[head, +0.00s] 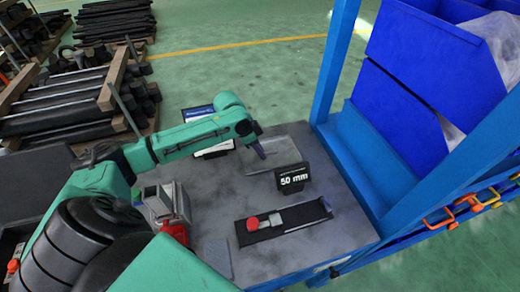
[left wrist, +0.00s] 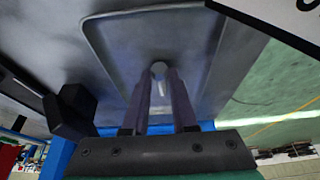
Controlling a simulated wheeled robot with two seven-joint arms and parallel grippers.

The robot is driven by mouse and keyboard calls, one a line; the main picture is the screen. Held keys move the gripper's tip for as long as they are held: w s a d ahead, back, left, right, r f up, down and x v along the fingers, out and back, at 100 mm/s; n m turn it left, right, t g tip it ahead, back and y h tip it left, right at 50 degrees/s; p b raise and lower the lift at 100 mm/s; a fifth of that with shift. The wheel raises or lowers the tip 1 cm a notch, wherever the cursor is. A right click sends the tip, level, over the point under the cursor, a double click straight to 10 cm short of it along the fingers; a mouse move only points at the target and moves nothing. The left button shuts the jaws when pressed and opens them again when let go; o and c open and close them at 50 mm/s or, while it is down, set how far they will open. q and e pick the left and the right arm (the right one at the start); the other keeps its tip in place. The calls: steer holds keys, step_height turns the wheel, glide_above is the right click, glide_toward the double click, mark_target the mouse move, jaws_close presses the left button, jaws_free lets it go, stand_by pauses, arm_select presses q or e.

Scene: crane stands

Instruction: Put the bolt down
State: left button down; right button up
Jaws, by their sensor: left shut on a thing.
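My left gripper (head: 261,153) reaches in from the left over a shallow grey tray (head: 285,150) near the far edge of the grey table top. In the left wrist view the gripper's two dark fingers (left wrist: 160,84) are shut on the bolt (left wrist: 158,69), a small grey piece with a round end between the fingertips. The tray also fills much of that view (left wrist: 110,40), behind the bolt. Whether the bolt touches the tray floor I cannot tell. In the head view the bolt is too small to make out. My right gripper is not in view.
Nearer lie a black strip with a red-ended tool (head: 284,222), a grey vise-like block (head: 160,201) and a grey plate (head: 217,258). A blue rack with bins (head: 425,75) borders the table's right side.

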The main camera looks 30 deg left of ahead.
arm_select(q)
steer(key=c, duration=0.7)
jaws_free()
steer(key=b+v, duration=0.1)
steer(key=v, duration=1.1)
